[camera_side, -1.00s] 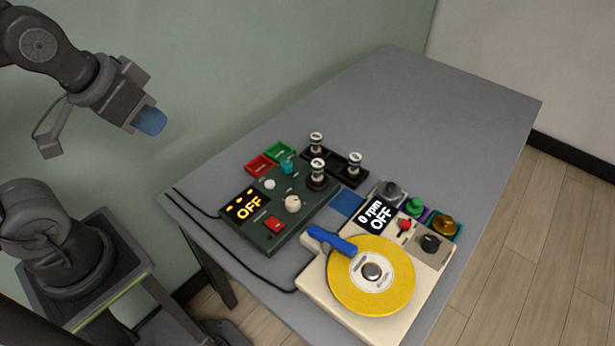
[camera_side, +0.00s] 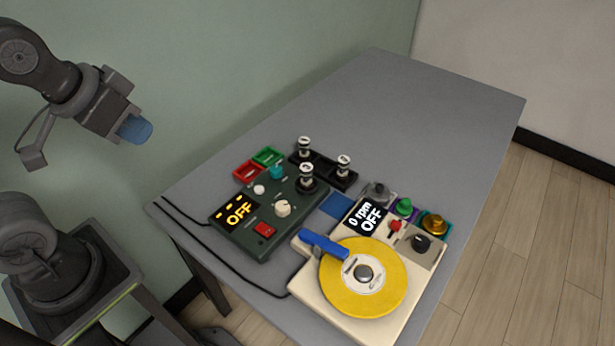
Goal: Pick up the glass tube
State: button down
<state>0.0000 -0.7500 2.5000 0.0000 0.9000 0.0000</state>
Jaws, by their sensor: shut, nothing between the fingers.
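Three small tubes with pale labelled bodies and dark bases stand upright on the table. One tube (camera_side: 306,176) stands on the round socket at the right end of the dark green tester (camera_side: 238,240). A second tube (camera_side: 304,148) and a third tube (camera_side: 343,166) stand in the black tray (camera_side: 325,171) behind it. My gripper (camera_side: 137,130), with blue fingertips, is at the upper left, well apart from the tubes and off the table's left edge. It is shut and empty.
A red bin (camera_side: 249,170) and a green bin (camera_side: 267,156) sit behind the tester. A cream machine with a yellow disc (camera_side: 347,290) and blue arm (camera_side: 324,244) stands in front, near small coloured knobs. Cables run along the left edge. The table's far part (camera_side: 400,110) is clear.

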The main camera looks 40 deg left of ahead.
jog(key=c, duration=1.8)
grip_release()
jog(key=o, duration=1.1)
jog(key=shift+o, duration=0.2)
jog(key=m+g+y, duration=0.5)
jog(key=m, duration=1.5)
send_over(308, 168)
jog(key=s+d, duration=0.2)
jog(key=d, duration=0.2)
notch_tip(308, 168, down, 16)
jog(key=f, duration=0.1)
jog(key=x, duration=0.7)
jog(key=shift+w+d+f, duration=0.1)
jog(key=shift+w+f, duration=0.05)
jog(key=shift+w, duration=0.2)
jog(key=shift+h, duration=0.3)
jog(key=shift+w+x, duration=0.2)
jog(key=shift+x, duration=1.2)
jog(key=shift+w+x, duration=0.2)
jog(key=shift+x, duration=1.15)
